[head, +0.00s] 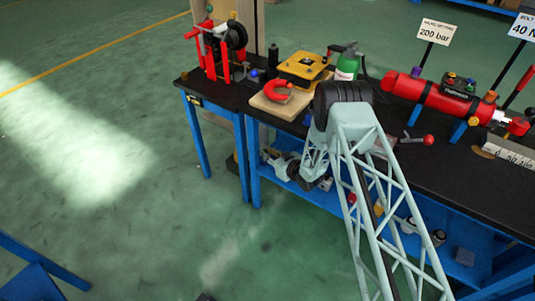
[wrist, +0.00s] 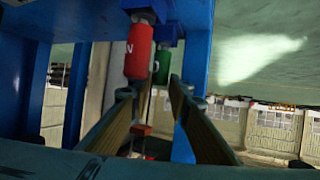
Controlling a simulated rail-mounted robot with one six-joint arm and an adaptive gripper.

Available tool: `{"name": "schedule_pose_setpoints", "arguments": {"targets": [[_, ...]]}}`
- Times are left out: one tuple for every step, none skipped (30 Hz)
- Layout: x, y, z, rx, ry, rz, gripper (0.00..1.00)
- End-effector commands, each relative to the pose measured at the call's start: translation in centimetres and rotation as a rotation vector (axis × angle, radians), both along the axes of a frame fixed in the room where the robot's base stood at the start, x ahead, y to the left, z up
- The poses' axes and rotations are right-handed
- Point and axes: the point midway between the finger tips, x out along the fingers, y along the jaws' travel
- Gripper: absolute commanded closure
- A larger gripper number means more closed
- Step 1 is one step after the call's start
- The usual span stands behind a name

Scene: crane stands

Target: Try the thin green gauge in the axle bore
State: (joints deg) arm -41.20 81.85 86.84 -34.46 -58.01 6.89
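In the wrist view, my gripper (wrist: 150,100) has its two fingers apart, pointing at a red cylinder (wrist: 139,55) marked with an N and a green cylinder (wrist: 160,68) just behind it to the right. The green one is partly hidden, and I cannot tell whether it is the thin gauge. Neither cylinder is visibly gripped. In the head view, my arm reaches over the bench and folds down at its front left side. I cannot pick out the axle bore.
Blue frame posts (wrist: 200,50) stand close to my fingers in the wrist view.

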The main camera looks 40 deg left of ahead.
Motion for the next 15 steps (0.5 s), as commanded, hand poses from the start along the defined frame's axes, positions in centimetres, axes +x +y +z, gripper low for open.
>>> {"name": "schedule_pose_setpoints", "arguments": {"targets": [[-0.01, -0.01, -0.01, 0.000, 0.000, 0.000, 0.88], [0.00, -0.01, -0.01, 0.000, 0.000, 0.000, 0.90], [0.00, -0.01, -0.01, 0.000, 0.000, 0.000, 0.94], [-0.01, -0.02, -0.01, 0.000, 0.000, 0.000, 0.97], [-0.01, -0.01, -0.01, 0.000, 0.000, 0.000, 0.98], [0.01, 0.00, 0.02, 0.000, 0.000, 0.000, 0.98], [0.00, 0.00, 0.02, 0.000, 0.000, 0.000, 0.98], [0.00, -0.01, 0.04, 0.000, 0.000, 0.000, 0.98], [0.00, 0.00, 0.07, 0.000, 0.000, 0.000, 0.98], [0.00, 0.00, 0.10, 0.000, 0.000, 0.000, 0.98], [0.01, 0.00, 0.15, 0.000, 0.000, 0.000, 0.98], [0.01, -0.01, 0.23, 0.000, 0.000, 0.000, 0.98], [0.01, -0.01, 0.30, 0.000, 0.000, 0.000, 0.98], [0.01, -0.01, 0.38, 0.000, 0.000, 0.000, 0.98], [0.01, -0.01, 0.49, 0.000, 0.000, 0.000, 0.98]]}}
